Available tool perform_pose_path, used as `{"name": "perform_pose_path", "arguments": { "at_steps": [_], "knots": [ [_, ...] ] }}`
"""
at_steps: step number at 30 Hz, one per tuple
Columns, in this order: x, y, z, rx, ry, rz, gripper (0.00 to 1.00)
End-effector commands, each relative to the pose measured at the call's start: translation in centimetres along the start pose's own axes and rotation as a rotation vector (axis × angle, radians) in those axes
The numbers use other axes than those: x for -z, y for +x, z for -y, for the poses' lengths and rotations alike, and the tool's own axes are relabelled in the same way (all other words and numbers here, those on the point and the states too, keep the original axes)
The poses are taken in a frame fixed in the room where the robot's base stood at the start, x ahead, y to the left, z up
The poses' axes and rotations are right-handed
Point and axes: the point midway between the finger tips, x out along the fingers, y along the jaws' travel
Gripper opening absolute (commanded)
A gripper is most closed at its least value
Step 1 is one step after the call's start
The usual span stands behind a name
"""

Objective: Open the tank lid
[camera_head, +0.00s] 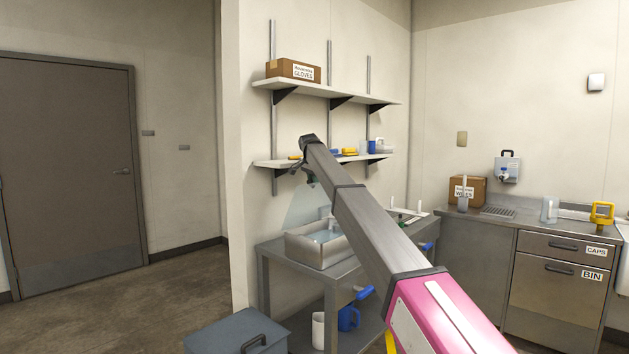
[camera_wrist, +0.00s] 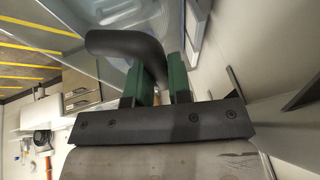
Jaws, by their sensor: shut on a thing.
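The tank (camera_head: 322,256) is an open-topped metal basin on a steel table, with pale blue liquid showing inside. Its clear bluish lid (camera_head: 304,208) is raised and tilted steeply above the basin; my arm partly covers it. In the wrist view, a thick black curved handle (camera_wrist: 128,43) lies in front of the clear lid panel (camera_wrist: 75,50). My gripper (camera_wrist: 161,82) is shut on this handle, with a green finger on each side of it. In the head view, my gripper (camera_head: 313,182) is small and dark, above the tank and below the shelves.
Wall shelves above hold a gloves box (camera_head: 293,70) and small blue and yellow items; the lower shelf (camera_head: 263,163) is close to my wrist. A white jug (camera_head: 318,330) and blue jug (camera_head: 348,318) stand on the table's lower shelf. A grey bin (camera_head: 232,334) is on the floor.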

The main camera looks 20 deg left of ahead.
Motion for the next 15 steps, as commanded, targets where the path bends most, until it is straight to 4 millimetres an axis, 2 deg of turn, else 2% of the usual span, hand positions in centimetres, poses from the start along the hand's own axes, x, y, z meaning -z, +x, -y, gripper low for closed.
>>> {"name": "perform_pose_path", "arguments": {
  "at_steps": [1, 3, 15],
  "knots": [
    [-0.51, 0.52, -0.05, -0.004, -0.002, 0.01, 0.29],
    [-0.44, 0.48, -0.06, -0.004, -0.002, 0.009, 0.44],
    [-0.15, -0.35, -0.06, -0.001, -0.001, 0.003, 0.44]
  ]
}}
